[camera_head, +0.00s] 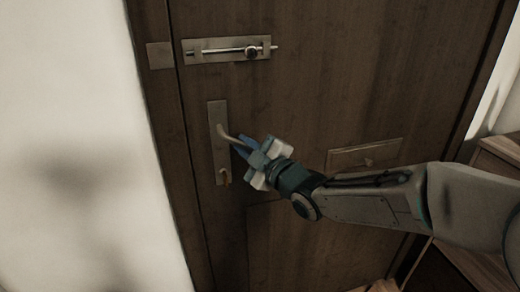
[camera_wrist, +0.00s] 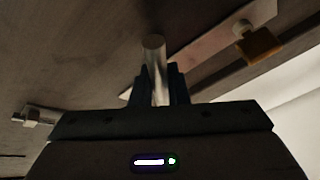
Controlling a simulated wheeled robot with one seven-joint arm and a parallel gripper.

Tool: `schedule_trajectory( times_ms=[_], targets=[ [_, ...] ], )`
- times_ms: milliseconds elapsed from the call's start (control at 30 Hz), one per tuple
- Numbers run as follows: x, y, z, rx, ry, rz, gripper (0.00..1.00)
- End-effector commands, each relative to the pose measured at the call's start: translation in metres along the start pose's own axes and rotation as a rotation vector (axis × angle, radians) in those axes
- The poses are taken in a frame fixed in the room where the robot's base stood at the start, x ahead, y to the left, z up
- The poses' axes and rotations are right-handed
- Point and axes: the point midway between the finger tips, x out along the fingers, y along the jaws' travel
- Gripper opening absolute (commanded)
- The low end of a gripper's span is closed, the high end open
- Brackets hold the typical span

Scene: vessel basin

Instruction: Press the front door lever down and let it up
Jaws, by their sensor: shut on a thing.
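The front door (camera_head: 310,80) is dark brown wood. Its lever (camera_head: 228,136) is a metal bar that sticks out to the right from a tall plate (camera_head: 217,115) near the door's left edge. The lever slopes down to the right. My gripper (camera_head: 243,145) is at the lever's free end, with its blue fingers shut on it. In the wrist view the round lever end (camera_wrist: 154,60) stands between the two fingers (camera_wrist: 160,88). The fingers hide part of the lever.
A sliding bolt (camera_head: 228,49) sits above the lever plate. A key (camera_head: 225,176) hangs at the plate's lower end. A mail slot plate (camera_head: 364,156) is to the right, behind my arm. A pale wall (camera_head: 65,130) lies left of the frame. Wooden furniture (camera_head: 495,160) stands at the right.

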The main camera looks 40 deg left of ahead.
Motion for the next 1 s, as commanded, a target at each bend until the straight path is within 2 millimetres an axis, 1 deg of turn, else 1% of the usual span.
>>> schedule_trajectory(
  times_ms=[33,367,400,467,500,833,933,1000],
  targets=[
    [0.000,-0.003,0.000,0.005,0.000,-0.003,0.00],
    [0.000,-0.002,0.000,0.007,0.000,-0.003,0.00],
    [0.000,-0.002,0.000,0.007,0.000,-0.003,0.17],
    [0.000,-0.002,0.000,0.006,-0.001,-0.003,0.34],
    [0.000,-0.002,0.000,0.006,-0.001,-0.003,0.36],
    [-0.002,-0.002,0.001,0.004,-0.002,-0.003,0.36],
    [-0.010,-0.002,0.000,0.002,-0.001,-0.002,0.36],
    [-0.020,-0.001,0.001,0.002,-0.004,-0.002,0.36]
  ],
)
